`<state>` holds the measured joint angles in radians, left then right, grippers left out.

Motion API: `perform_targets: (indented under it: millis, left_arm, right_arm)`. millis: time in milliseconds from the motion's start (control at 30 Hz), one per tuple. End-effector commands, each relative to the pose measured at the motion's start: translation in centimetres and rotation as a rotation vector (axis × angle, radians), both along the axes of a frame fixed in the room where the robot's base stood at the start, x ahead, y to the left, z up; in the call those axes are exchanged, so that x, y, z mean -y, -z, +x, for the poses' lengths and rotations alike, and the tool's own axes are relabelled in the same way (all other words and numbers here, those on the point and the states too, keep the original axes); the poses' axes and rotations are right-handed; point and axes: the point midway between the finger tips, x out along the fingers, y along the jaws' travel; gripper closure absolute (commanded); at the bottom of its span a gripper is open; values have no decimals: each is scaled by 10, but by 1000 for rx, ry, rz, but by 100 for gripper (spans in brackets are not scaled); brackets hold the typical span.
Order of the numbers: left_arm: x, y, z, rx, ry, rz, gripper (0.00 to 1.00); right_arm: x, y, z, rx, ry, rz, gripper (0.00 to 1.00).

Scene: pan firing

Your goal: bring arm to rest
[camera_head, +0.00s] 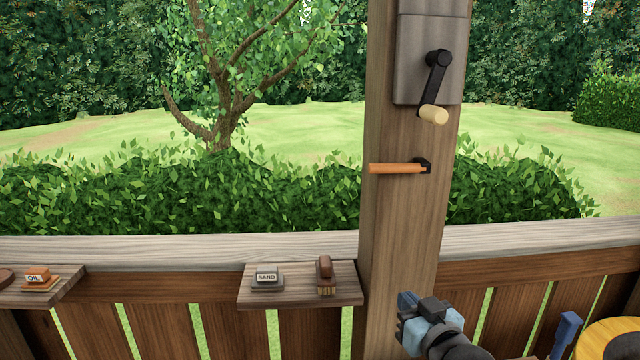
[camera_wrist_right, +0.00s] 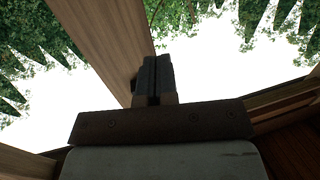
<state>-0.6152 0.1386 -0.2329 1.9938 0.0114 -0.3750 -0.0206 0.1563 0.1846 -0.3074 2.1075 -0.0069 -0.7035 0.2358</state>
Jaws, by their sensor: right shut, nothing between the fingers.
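My right gripper (camera_head: 408,305) is low in the head view, in front of the wooden post and below the rail top. In the right wrist view its dark fingers (camera_wrist_right: 153,78) are together, with nothing between them. The forearm comes up from the bottom edge. The gripper is apart from the crank and the orange handle on the post. My left gripper is not in view.
The post (camera_head: 400,215) carries a crank (camera_head: 437,75) and an orange handle (camera_head: 396,169). A shelf (camera_head: 300,300) holds a SAND block (camera_head: 266,278) and a brush (camera_head: 325,275). An OIL block (camera_head: 38,276) sits left. A yellow round thing (camera_head: 610,342) and a blue piece (camera_head: 566,333) stand lower right.

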Motion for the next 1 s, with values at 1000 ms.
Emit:
perform_targets:
  millis: [1000]
  left_arm:
    - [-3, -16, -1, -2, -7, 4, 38]
  right_arm:
    - [22, 322, -271, -497, -16, -129, 100]
